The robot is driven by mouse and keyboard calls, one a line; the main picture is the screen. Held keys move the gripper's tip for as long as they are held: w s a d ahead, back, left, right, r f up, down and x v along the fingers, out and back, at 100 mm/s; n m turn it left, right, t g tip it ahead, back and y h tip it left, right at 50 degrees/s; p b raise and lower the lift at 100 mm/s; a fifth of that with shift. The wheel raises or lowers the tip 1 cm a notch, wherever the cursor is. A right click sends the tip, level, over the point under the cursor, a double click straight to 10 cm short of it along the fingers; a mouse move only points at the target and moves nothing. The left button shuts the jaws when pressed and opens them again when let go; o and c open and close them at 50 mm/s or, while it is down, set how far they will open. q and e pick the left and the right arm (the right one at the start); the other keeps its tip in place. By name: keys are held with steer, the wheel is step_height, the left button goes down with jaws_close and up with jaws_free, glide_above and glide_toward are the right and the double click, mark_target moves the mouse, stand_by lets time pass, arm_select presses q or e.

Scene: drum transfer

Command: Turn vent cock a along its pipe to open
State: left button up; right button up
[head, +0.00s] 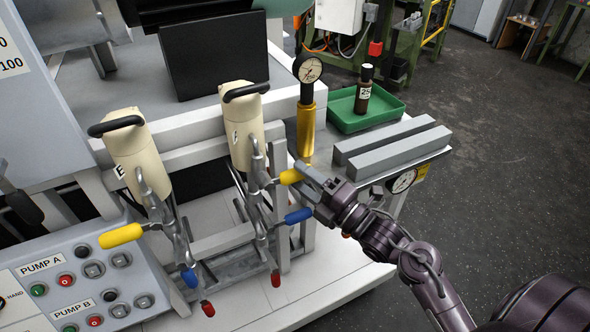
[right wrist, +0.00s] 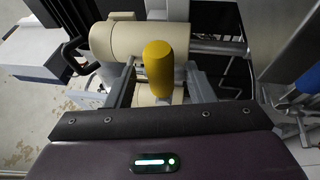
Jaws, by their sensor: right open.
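Two cream cylinders, one at left (head: 136,160) and one at right (head: 243,125), carry grey pipework with coloured levers. A yellow-handled lever sticks out left of the left pipework (head: 121,236), and another yellow handle (head: 291,176) points right from the right pipework. I see no label saying which cock is a. My right gripper (head: 306,179) is open at the right yellow handle. In the right wrist view this yellow handle (right wrist: 158,67) stands between the two fingers, with a cream cylinder (right wrist: 130,42) behind it. Contact cannot be told. My left gripper is not in view.
Blue handles (head: 298,216) (head: 190,278) and red handles (head: 275,279) (head: 207,308) sit lower on the pipework. A gold cylinder with a gauge (head: 307,130) stands close behind my right gripper. A green tray (head: 385,115) with a bottle and grey bars (head: 392,146) lie right.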

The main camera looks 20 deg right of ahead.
steer(key=shift+w+a+r, duration=0.15)
steer(key=shift+w+a, duration=0.15)
steer(key=shift+w, duration=0.35)
steer(key=shift+w+a, duration=0.15)
steer(key=shift+w, duration=0.25)
steer(key=c, duration=0.7)
jaws_close()
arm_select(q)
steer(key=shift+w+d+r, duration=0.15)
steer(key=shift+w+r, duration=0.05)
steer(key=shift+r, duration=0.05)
